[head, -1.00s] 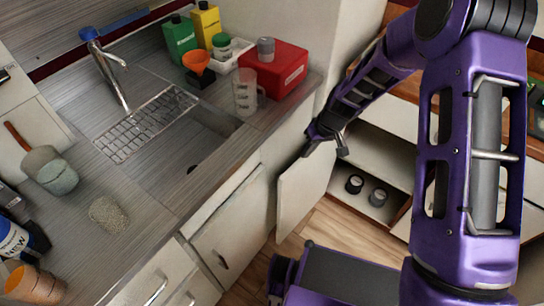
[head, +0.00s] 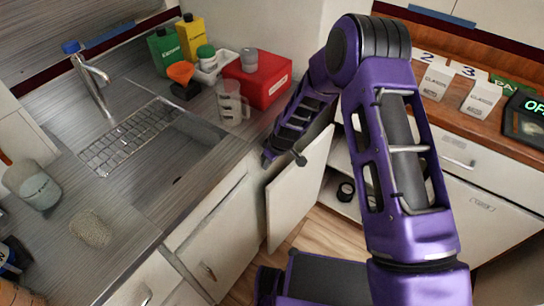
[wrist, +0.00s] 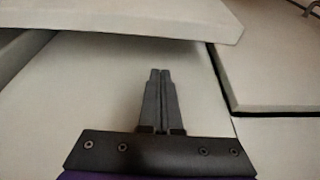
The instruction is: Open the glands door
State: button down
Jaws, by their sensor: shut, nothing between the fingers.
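The pale door (head: 295,195) stands swung out from a low cabinet at the corner, in the middle of the head view. Behind it, part of the cabinet inside shows, with a small dark item with a pale top (head: 345,192) on its floor. My gripper (head: 283,158) is at the door's upper left, beside the counter front; I cannot tell whether it touches the door. In the wrist view my gripper (wrist: 158,75) has both fingers together and empty, before pale panels. My forearm hides part of the cabinet opening.
The counter with the sink and drain grid (head: 135,135) runs along the left. A red box (head: 262,80) and a clear jug (head: 231,105) stand near its edge. White numbered boxes (head: 480,98) stand on the right counter. Wooden floor (head: 325,232) shows below the door.

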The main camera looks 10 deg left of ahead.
jog(key=d, duration=0.1)
jog(key=s+d, duration=0.1)
jog(key=d, duration=0.1)
jog(key=shift+s+d+r, duration=0.2)
jog(key=shift+s+d, duration=0.1)
jog(key=shift+s, duration=0.1)
